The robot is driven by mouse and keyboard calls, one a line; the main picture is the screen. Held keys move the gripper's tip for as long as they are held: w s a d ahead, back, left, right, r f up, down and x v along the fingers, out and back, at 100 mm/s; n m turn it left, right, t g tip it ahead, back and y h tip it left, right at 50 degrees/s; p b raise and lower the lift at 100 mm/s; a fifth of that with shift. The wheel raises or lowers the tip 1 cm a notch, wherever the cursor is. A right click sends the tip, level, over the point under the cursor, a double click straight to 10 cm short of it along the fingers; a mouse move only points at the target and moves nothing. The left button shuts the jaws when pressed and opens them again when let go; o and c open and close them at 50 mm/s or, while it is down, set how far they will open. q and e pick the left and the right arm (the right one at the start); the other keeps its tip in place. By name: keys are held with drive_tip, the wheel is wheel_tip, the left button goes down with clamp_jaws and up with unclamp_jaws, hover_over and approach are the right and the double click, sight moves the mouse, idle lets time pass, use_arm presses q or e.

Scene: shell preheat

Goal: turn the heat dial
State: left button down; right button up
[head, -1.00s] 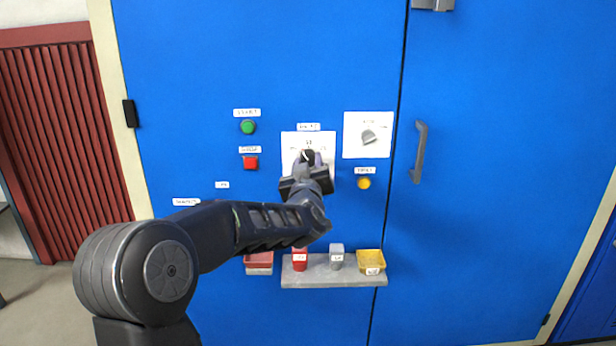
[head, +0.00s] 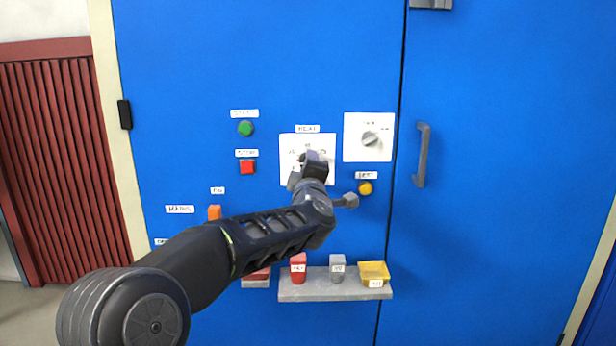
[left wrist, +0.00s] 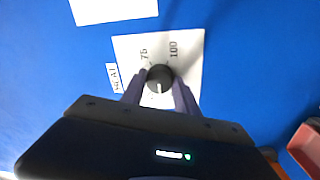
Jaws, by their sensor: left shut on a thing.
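The heat dial is a black round knob (left wrist: 160,78) on a white plate (head: 322,144) under a label reading HEAT, on the blue cabinet front. In the left wrist view its plate (left wrist: 190,52) shows the marks 75 and 100. My left gripper (head: 308,160) is at the dial, and its fingers (left wrist: 160,92) stand on either side of the knob, shut on it. In the head view the gripper hides most of the knob. My right gripper is not in view.
A green button (head: 245,129), a red button (head: 247,167) and a yellow knob (head: 366,188) surround the dial. A second grey dial (head: 370,139) is at upper right. A door handle (head: 422,155) is at right.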

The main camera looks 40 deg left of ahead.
use_arm(q)
drive_tip(key=shift+n+b, duration=1.5)
drive_tip(key=shift+n, duration=1.7)
drive_tip(key=shift+g, duration=0.3)
drive_tip(key=c, duration=0.9)
unclamp_jaws()
drive_tip(key=v, duration=0.7)
drive_tip(key=shift+s+d+f+p, duration=0.15)
drive_tip(key=shift+s+d+p, duration=0.1)
drive_tip(key=shift+d+p, duration=0.1)
